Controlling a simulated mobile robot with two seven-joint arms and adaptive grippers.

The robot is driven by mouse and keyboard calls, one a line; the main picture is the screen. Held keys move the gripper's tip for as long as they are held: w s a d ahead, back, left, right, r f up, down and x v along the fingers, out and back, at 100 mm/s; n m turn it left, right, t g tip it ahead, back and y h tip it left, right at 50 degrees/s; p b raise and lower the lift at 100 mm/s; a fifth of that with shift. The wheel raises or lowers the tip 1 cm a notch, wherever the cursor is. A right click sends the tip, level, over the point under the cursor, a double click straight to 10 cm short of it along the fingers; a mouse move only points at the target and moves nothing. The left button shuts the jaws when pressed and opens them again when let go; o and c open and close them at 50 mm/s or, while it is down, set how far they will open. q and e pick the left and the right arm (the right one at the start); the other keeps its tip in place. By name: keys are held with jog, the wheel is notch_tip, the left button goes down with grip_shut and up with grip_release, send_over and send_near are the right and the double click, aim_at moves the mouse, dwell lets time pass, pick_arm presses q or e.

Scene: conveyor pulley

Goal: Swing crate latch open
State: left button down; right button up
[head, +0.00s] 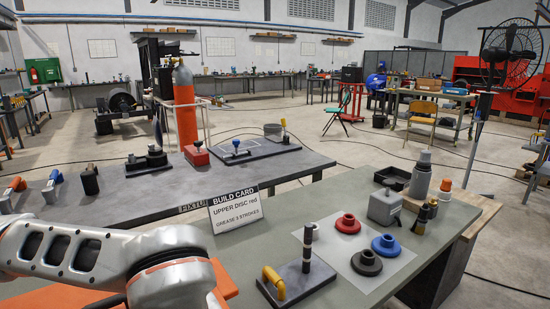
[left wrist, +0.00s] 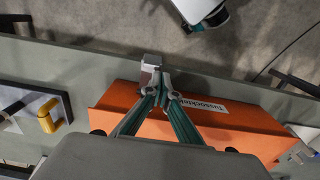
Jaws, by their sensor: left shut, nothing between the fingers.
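The orange crate (left wrist: 235,125) lies on the green-grey bench, with a white label on its side. In the head view my left arm covers most of it, and only orange parts (head: 224,282) show. A small grey metal piece (left wrist: 151,64), perhaps the latch, stands at the crate's edge in the left wrist view. My left gripper (left wrist: 160,82) is shut and empty, its fingertips right at this grey piece. I cannot tell whether they touch it. My left gripper is hidden in the head view.
A dark plate (head: 305,279) with a yellow handle (left wrist: 47,118) and an upright post lies beside the crate. A build card (head: 235,208) stands behind. Red, blue and black discs (head: 366,262) lie on a pale mat farther right. The bench edge runs close to the crate.

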pick_arm(q)
jog(key=shift+f, duration=0.45)
pick_arm(e)
jog(key=shift+s+f, duration=0.15)
jog(key=shift+f, duration=0.15)
pick_arm(q)
jog(key=shift+r, duration=0.15)
jog(key=shift+r, duration=0.65)
notch_tip(320, 180, up, 6)
jog(key=p, duration=0.3)
jog(key=shift+r, duration=0.25)
pick_arm(e)
notch_tip(320, 180, up, 6)
jog(key=w+t, duration=0.1)
jog(key=w, duration=0.1)
jog(key=shift+w, duration=0.25)
jog(key=shift+s+f, duration=0.15)
jog(key=shift+f, duration=0.1)
